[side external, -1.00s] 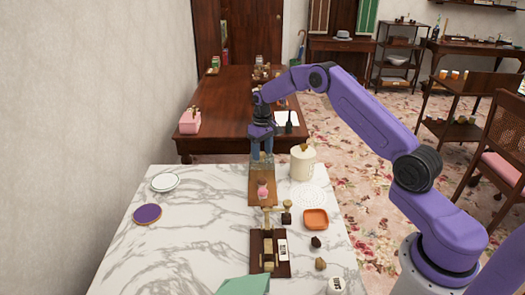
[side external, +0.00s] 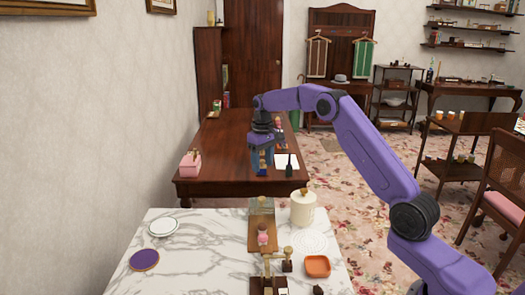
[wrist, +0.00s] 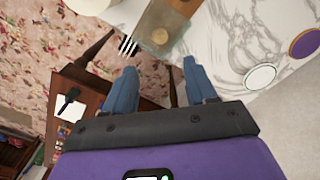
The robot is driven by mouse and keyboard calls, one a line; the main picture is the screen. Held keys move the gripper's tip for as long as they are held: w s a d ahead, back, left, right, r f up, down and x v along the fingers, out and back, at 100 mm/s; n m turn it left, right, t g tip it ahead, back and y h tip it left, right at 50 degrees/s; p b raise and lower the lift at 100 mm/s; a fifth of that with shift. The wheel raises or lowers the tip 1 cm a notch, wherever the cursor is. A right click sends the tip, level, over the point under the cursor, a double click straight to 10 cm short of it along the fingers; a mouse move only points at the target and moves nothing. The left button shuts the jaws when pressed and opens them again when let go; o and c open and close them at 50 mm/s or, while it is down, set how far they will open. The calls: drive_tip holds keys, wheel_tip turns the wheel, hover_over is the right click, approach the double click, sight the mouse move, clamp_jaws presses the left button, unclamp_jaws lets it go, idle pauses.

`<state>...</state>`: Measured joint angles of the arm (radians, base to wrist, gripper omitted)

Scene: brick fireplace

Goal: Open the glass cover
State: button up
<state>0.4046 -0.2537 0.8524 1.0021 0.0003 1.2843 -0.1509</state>
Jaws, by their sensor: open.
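The clear glass cover (side external: 262,207) sits at the far end of a wooden board (side external: 262,226) on the marble table. In the wrist view the glass cover (wrist: 160,35) is a see-through box with a round yellowish thing showing through it. My gripper (side external: 262,172) is above and beyond the cover, apart from it. In the wrist view my gripper (wrist: 158,75) has its two blue fingers spread wide with nothing between them. The cover lies just ahead of the fingertips there. I cannot tell whether the cover has a hinge or handle.
A cream lidded canister (side external: 303,207) stands close right of the cover. A small pink-topped item (side external: 262,236) is on the board's near part. An orange dish (side external: 317,266) is nearer right. White (side external: 163,227) and purple (side external: 145,260) plates lie left. Bare marble lies between plates and board.

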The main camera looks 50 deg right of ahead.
drive_tip(key=shift+r, duration=2.1)
drive_tip(key=s+a+r+n, duration=0.3)
drive_tip(key=s+a+n, duration=0.3)
drive_tip(key=s+a, duration=1.4)
drive_tip(key=s+d+f+n, duration=0.1)
drive_tip(key=s+f+n, duration=0.1)
drive_tip(key=s, duration=1.1)
drive_tip(key=s+d+f+n, duration=0.1)
drive_tip(key=s+n, duration=0.3)
drive_tip(key=s, duration=0.8)
drive_tip(key=shift+s+f+n, duration=0.3)
drive_tip(key=shift+s+f, duration=0.05)
drive_tip(key=shift+f, duration=0.4)
